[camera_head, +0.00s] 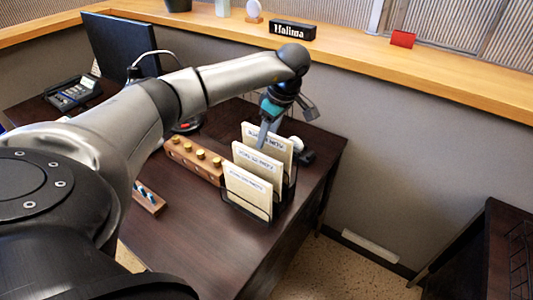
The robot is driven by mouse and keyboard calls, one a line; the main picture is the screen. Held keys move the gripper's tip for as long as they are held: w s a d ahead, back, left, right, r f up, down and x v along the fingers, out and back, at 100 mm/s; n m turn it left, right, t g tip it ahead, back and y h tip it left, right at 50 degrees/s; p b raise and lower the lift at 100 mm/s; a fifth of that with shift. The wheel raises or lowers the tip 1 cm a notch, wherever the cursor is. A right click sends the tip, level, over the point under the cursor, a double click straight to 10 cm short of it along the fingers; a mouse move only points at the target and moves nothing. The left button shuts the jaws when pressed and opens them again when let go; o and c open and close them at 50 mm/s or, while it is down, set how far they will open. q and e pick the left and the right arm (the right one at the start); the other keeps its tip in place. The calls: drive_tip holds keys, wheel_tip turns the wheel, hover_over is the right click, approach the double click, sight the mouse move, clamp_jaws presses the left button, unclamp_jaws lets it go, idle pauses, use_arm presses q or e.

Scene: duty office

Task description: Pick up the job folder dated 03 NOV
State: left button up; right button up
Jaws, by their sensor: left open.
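Three cream job folders stand upright in a black wire rack (275,212) on the dark desk: a front one (248,190), a middle one (258,165) and a back one (280,150). Each has a label with dark print near its top edge. The print is too small to read, so I cannot tell which folder is dated 03 NOV. My left gripper (264,134) is open and points down at the top left of the back folder. Its finger overlaps that folder in the picture; I cannot tell if it touches. My right gripper is not in view.
A wooden block with brass knobs (195,158) lies left of the rack. A small wooden tray (149,198), a desk phone (73,92) and a monitor (120,45) are farther left. A ledge with a "Halima" nameplate (292,30) runs behind. The desk front (200,245) is clear.

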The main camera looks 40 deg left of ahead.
use_arm(q)
drive_tip(key=shift+f, duration=0.25)
idle(0.3)
clamp_jaws()
idle(0.4)
idle(1.0)
